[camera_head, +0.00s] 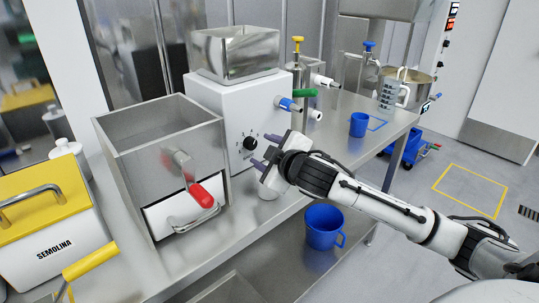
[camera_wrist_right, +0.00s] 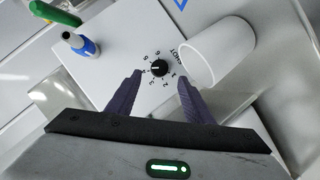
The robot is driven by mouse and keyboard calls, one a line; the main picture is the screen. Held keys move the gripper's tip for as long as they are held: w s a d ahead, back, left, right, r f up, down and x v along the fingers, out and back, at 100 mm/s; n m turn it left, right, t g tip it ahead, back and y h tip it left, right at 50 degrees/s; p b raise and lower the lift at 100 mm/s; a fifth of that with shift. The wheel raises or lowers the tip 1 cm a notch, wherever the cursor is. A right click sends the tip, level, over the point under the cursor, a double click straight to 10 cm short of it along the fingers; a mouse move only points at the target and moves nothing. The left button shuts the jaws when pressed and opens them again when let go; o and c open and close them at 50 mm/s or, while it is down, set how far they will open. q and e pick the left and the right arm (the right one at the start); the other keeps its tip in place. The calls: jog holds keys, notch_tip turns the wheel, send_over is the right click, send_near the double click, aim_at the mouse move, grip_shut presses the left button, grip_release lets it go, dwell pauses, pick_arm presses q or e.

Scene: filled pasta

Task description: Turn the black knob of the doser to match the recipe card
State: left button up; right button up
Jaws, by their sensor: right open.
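The doser (camera_head: 225,110) is a white box with a steel hopper on top, standing on the steel table. Its black knob (camera_head: 249,143) is on the front face and also shows in the right wrist view (camera_wrist_right: 159,67), with a ring of printed numbers around it. I cannot read which number its pointer faces. My right gripper (camera_head: 259,150) is open in front of the knob. In the right wrist view its two purple fingers (camera_wrist_right: 160,79) stand on either side of the knob, apart from it. My left gripper is not in view. I cannot make out a recipe card.
A steel bin (camera_head: 160,140) with a red-handled lever (camera_head: 201,194) stands left of the doser. A white cylinder (camera_wrist_right: 218,52) is close beside the right finger in the wrist view. A blue jug (camera_head: 322,227) is on the lower shelf. A semolina container (camera_head: 52,235) is at far left.

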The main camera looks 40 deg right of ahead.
jog(key=v, duration=0.3)
jog(key=shift+s+a+r, duration=0.1)
jog(key=shift+s, duration=0.25)
